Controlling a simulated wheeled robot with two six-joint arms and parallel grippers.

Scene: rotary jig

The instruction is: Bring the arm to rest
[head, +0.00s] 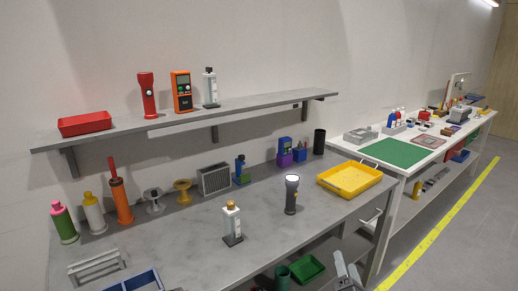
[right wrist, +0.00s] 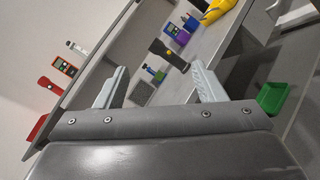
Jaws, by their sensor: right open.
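My right gripper (head: 346,268) shows at the bottom edge of the head view, in front of the grey workbench (head: 185,235). Only its tip end is in the picture there. In the right wrist view its two pale fingers stand wide apart with nothing between them, so the right gripper (right wrist: 160,66) is open and empty. It touches nothing that I can see. The view from the wrist is tilted, with the bench and shelf beyond the fingers. My left gripper is not in view.
On the bench stand a flashlight (head: 291,194), a white bottle (head: 232,222), a yellow tray (head: 350,179) and a grey rack (head: 97,264). A green bin (head: 306,268) sits low near my right gripper. A wall shelf (head: 230,115) hangs behind. Open floor (head: 455,235) lies at right.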

